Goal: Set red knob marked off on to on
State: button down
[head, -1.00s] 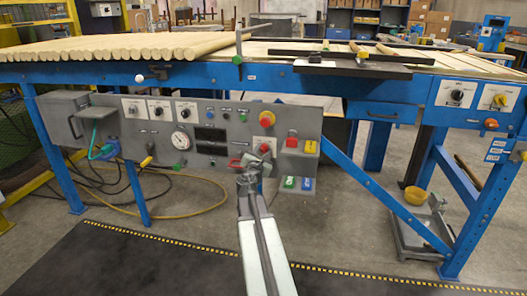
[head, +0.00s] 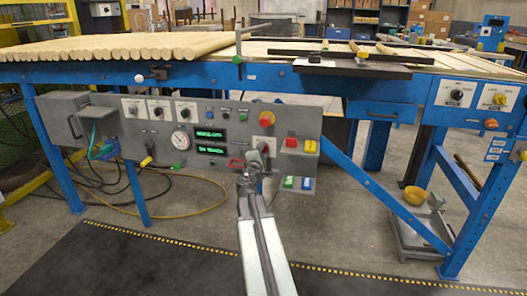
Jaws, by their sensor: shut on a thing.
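The grey control panel (head: 95,140) hangs under the blue bench. A small white plate (head: 258,142) marks the place of the red knob, right of centre on the panel. My gripper (head: 263,152) is in front of that plate, shut on the red knob, and hides it almost wholly. The knob's pointer and its on and off marks cannot be read. Two displays on the panel, an upper one (head: 209,133) and a lower one (head: 210,150), glow with green text.
A round gauge (head: 181,140) is left of the displays. The floor mat (head: 150,265) in front is clear.

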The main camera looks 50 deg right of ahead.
jog(key=m, duration=0.7)
jog(key=shift+a, duration=0.1)
dwell(0.5)
jog(key=c, duration=1)
grip_release()
